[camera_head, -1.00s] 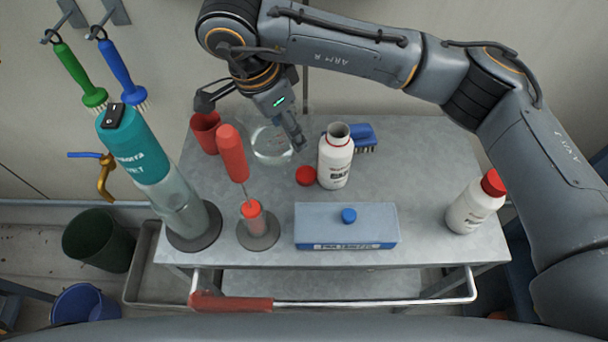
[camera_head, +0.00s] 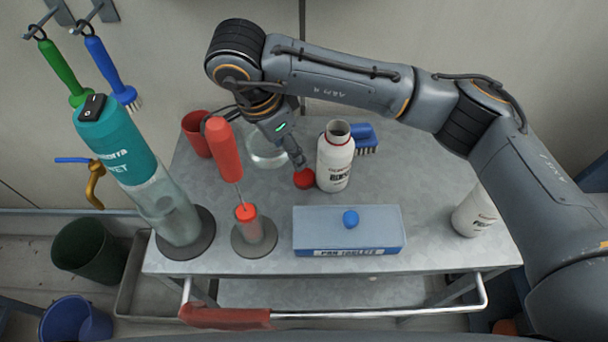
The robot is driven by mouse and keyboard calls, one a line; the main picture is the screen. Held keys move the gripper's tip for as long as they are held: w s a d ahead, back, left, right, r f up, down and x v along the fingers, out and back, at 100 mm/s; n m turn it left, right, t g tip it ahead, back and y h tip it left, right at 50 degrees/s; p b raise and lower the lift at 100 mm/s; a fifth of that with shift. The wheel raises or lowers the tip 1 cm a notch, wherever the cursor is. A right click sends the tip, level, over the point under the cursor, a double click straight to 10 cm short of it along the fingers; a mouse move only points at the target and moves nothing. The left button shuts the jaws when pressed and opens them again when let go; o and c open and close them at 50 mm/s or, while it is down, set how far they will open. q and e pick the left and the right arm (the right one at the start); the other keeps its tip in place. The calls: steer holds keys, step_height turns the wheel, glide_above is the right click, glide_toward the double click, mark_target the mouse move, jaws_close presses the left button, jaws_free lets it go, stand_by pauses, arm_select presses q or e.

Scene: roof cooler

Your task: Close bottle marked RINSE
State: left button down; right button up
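The white bottle marked RINSE (camera_head: 335,162) stands upright and open on the metal trolley, its dark mouth showing. A red cap (camera_head: 304,179) lies on the trolley top just left of the bottle. My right gripper (camera_head: 301,168) points down at the cap from behind, its tips at or just above the cap's far edge. The fingers are small and partly hidden, so I cannot tell if they are open or touching the cap. My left gripper is not in view.
Behind the bottle lies a blue brush (camera_head: 364,138). A second white bottle (camera_head: 474,213) stands at right, partly behind my arm. A red cup (camera_head: 197,133), glass dish (camera_head: 266,150), red-handled tool (camera_head: 226,152) and teal-topped cylinder (camera_head: 120,145) stand left.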

glide_above(303, 176)
steer(key=s+a, duration=0.1)
steer(key=a, duration=0.1)
steer(key=f, duration=0.2)
steer(key=f+p, duration=0.1)
steer(key=f, duration=0.2)
steer(key=shift+s+d+f, duration=0.1)
steer(key=shift+d+f, duration=0.1)
steer(key=shift+p+x, duration=0.45)
steer(key=shift+x, duration=2.3)
steer(key=shift+c, duration=0.2)
steer(key=c, duration=0.4)
